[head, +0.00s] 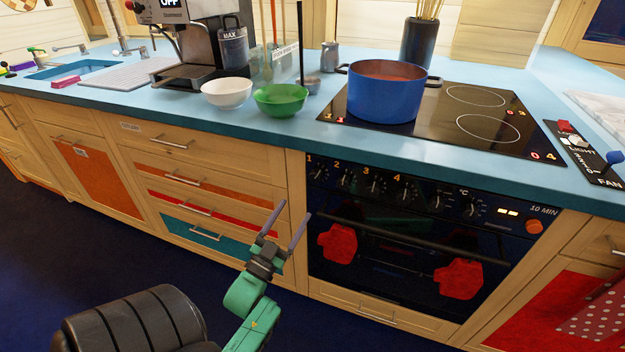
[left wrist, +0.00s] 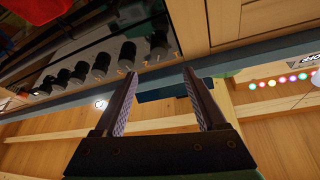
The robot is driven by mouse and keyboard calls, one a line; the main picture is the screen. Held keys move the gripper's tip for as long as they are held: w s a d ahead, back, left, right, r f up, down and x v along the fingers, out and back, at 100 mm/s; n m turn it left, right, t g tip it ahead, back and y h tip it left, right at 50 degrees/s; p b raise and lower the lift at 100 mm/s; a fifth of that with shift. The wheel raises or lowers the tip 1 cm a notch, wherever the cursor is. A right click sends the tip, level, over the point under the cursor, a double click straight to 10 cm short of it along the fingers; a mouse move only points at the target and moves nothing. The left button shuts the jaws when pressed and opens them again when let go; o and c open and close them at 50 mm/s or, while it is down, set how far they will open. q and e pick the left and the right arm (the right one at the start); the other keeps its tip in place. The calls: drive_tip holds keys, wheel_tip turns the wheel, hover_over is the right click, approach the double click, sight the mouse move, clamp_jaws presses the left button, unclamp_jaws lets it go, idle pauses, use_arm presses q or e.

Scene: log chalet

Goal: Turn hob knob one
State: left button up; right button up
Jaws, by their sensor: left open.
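Hob knob one (head: 320,174) is the leftmost dark knob on the black oven panel, by the orange number 1. It also seems to be the end knob (left wrist: 158,42) of the row in the left wrist view. My left gripper (head: 295,210) is open and empty, in front of the drawers, lower and to the left of the knob. In the left wrist view its two fingers (left wrist: 160,75) stand apart, with the knob row beyond and above them. No contact with the knob shows. My right gripper is not in view.
A blue pot (head: 384,98) stands on the black hob (head: 480,138). Green (head: 281,101) and white (head: 226,94) bowls stand left of it on the blue counter. Red mitts (head: 342,243) hang at the oven handle (head: 410,240), below the knobs. Drawer handles (head: 187,208) stick out at left.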

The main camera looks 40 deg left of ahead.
sight(314, 179)
use_arm(q)
drive_tip(key=x, duration=1)
drive_tip(key=shift+w, duration=0.3)
clamp_jaws()
drive_tip(key=shift+r+n+y+p, duration=0.1)
drive_tip(key=shift+n+y+p, duration=0.2)
drive_tip(key=shift+n+y, duration=0.15)
drive_tip(key=n+y+p, duration=0.1)
drive_tip(key=n+y, duration=0.1)
drive_tip(key=n, duration=0.1)
drive_tip(key=shift+d+n, duration=0.1)
drive_tip(key=shift+n, duration=0.25)
drive_tip(key=shift+n+g+y+p, duration=0.6)
drive_tip(key=shift+n+y, duration=0.45)
drive_tip(key=shift+n, duration=1.15)
unclamp_jaws()
